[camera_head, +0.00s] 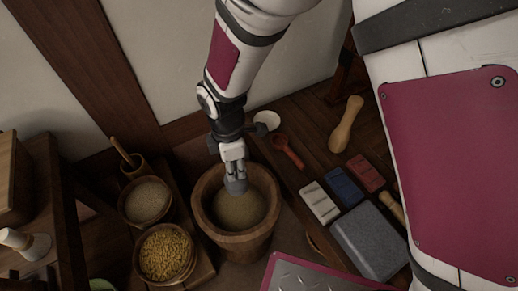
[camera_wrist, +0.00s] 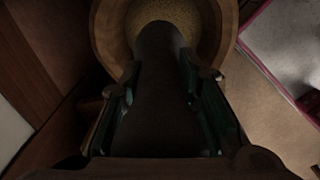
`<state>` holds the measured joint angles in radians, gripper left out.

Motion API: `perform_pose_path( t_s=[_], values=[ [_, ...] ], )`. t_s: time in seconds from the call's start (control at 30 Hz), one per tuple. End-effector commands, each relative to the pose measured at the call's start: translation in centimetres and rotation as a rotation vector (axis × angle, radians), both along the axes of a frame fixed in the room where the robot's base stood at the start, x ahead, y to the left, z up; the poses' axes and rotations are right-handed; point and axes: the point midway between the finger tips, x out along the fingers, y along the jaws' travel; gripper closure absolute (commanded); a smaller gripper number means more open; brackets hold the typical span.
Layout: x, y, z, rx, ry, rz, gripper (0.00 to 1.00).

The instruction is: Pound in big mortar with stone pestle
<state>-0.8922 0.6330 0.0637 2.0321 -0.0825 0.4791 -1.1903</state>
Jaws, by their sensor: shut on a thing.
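The big wooden mortar (camera_head: 258,243) stands on the floor in the middle of the head view, with a layer of pale grain-like stuff (camera_head: 244,212) inside. My gripper (camera_head: 234,168) is above the back left part of the mortar's mouth and shut on the grey stone pestle (camera_head: 237,186). The pestle's lower end is at the mortar's opening; whether it touches the contents I cannot tell. In the wrist view the dark pestle (camera_wrist: 160,75) runs between my two fingers (camera_wrist: 160,100) toward the mortar (camera_wrist: 104,28), which shows beyond it.
Bowls of pale grain (camera_head: 147,201) and yellow grain (camera_head: 166,254) stand left of the mortar, near a small mortar (camera_head: 134,165). To the right lie a red spoon (camera_head: 287,151), a wooden pestle (camera_head: 346,124), coloured blocks (camera_head: 344,187) and a grey stone slab (camera_head: 370,242).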

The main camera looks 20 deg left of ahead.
Motion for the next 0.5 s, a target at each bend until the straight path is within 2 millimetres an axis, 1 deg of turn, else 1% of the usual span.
perform_pose_path(
  t_s=[0.1, 0.23, 0.37, 0.5],
  values=[
    [-1.0, 0.7, 0.2, 0.003, -0.003, 0.025, 1.00],
    [-1.3, 0.9, 0.0, 0.003, -0.003, 0.033, 1.00],
    [-1.2, 0.9, -0.7, 0.003, -0.003, 0.032, 1.00],
    [-1.2, 0.9, -1.8, 0.003, -0.003, 0.033, 1.00]
  ],
)
